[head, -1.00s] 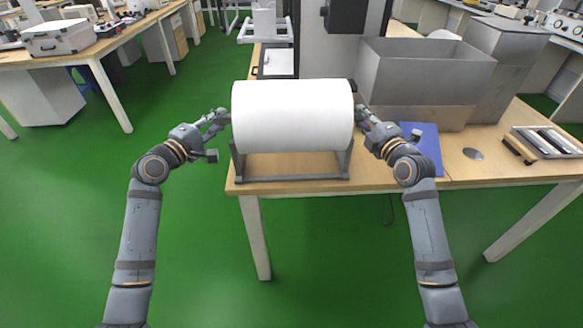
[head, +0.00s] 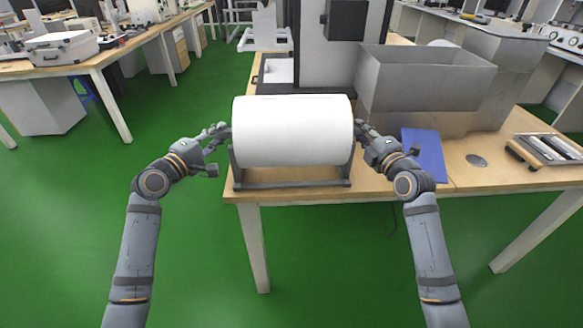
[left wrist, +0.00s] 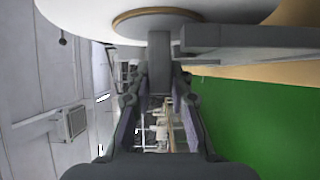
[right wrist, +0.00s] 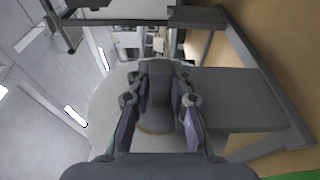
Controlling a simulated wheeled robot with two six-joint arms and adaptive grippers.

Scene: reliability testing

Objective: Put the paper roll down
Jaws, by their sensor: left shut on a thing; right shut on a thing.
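The white paper roll (head: 293,132) lies level between my two grippers, low over the grey stand (head: 291,184) on the table's front edge. My left gripper (head: 222,134) is shut on the roll's left end. In the left wrist view a grey shaft (left wrist: 159,62) comes out of the roll's brown core between the fingers. My right gripper (head: 360,133) is shut on the right end. The right wrist view shows the white roll end (right wrist: 105,115) behind the fingers and the stand (right wrist: 238,98) beside them. I cannot tell whether the shaft rests on the stand.
A grey metal bin (head: 425,80) stands behind and right of the roll. A blue folder (head: 424,152) and a small roller device (head: 545,152) lie on the wooden table (head: 450,183) to the right. Green floor lies open at the left.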

